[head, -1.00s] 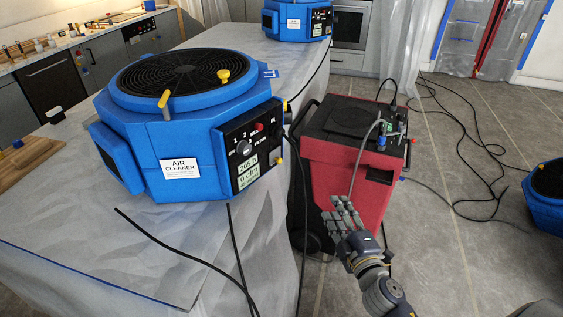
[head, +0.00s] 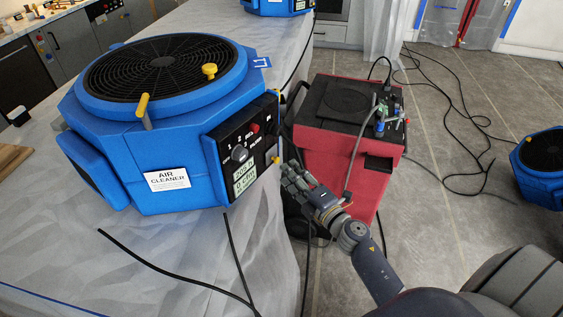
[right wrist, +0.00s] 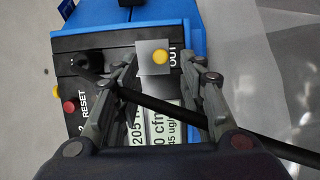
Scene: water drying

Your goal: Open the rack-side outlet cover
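A blue air cleaner (head: 110,150) stands on the sheet-covered table at left. On its black control panel, a small grey square cover (right wrist: 146,68) with a yellow knob (right wrist: 160,57) sits by the letters "OUT" in the right wrist view. In the head view a yellow knob (head: 277,160) shows at the panel's right edge. My right gripper (head: 288,170) is just right of that knob, in front of the red machine. In the right wrist view my right gripper (right wrist: 161,62) is open, its fingers either side of the cover; contact cannot be told. My left gripper is out of view.
A black cable (right wrist: 180,112) crosses between the camera and the panel in the right wrist view. A red machine (head: 345,150) stands on the floor right of the table. Cables (head: 225,273) hang over the sheet.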

